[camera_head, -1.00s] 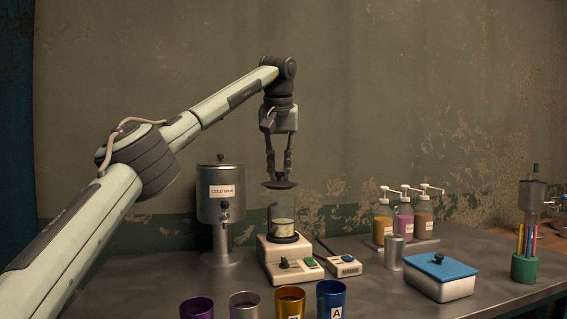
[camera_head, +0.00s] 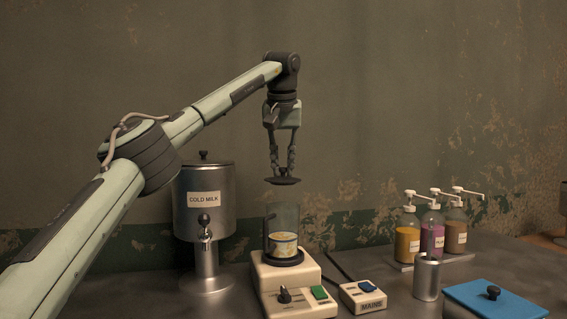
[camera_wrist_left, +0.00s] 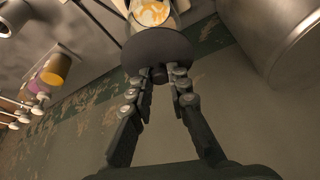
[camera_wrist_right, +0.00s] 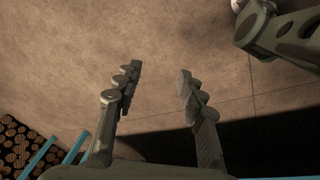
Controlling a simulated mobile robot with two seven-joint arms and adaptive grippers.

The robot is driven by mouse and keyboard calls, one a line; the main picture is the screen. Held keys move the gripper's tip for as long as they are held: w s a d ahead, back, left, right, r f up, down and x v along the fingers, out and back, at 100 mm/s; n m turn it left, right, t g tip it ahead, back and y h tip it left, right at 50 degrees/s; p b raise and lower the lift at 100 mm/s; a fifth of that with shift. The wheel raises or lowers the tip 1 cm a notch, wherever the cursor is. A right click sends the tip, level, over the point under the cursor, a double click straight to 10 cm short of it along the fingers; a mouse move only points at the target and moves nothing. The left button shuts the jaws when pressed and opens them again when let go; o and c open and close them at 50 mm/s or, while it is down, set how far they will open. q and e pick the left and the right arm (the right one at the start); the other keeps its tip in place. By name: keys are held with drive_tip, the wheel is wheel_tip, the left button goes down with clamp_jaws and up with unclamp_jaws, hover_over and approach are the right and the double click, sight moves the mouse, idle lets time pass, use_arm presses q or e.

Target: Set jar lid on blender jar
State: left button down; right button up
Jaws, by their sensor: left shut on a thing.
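The dark round jar lid (camera_head: 283,181) hangs level above the blender jar (camera_head: 284,222). My left gripper (camera_head: 283,172) is shut on the lid's knob from above. The clear jar stands upright on the cream blender base (camera_head: 287,284) and holds something pale yellow. A gap shows between the lid and the jar's rim. In the left wrist view the lid (camera_wrist_left: 157,50) sits at the fingertips (camera_wrist_left: 160,74) and covers part of the jar (camera_wrist_left: 153,14). My right gripper (camera_wrist_right: 159,80) is open and empty over bare floor in the right wrist view.
A steel cold milk dispenser (camera_head: 204,220) stands close left of the jar. A mains switch box (camera_head: 362,297) is right of the base. Pump bottles (camera_head: 432,232), a metal cup (camera_head: 427,278) and a blue-lidded box (camera_head: 495,299) stand further right.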

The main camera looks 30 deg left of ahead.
sight(283, 178)
use_arm(q)
drive_tip(key=shift+s+f, duration=0.15)
drive_tip(key=shift+f, duration=0.6)
wheel_tip(283, 178, down, 3)
drive_tip(key=shift+r, duration=0.2)
drive_tip(key=shift+f, duration=0.3)
drive_tip(key=shift+f+b, duration=0.3)
drive_tip(key=shift+f, duration=0.2)
use_arm(e)
drive_tip(key=shift+w+a+r, duration=0.1)
drive_tip(key=shift+w+r, duration=0.2)
drive_tip(key=shift+r, duration=0.2)
drive_tip(key=shift+w+a+r, duration=0.1)
drive_tip(key=shift+w+r, duration=0.2)
drive_tip(key=shift+r, duration=0.2)
use_arm(q)
drive_tip(key=shift+d+p, duration=0.1)
drive_tip(key=shift+p, duration=0.2)
use_arm(e)
drive_tip(key=shift+r, duration=0.3)
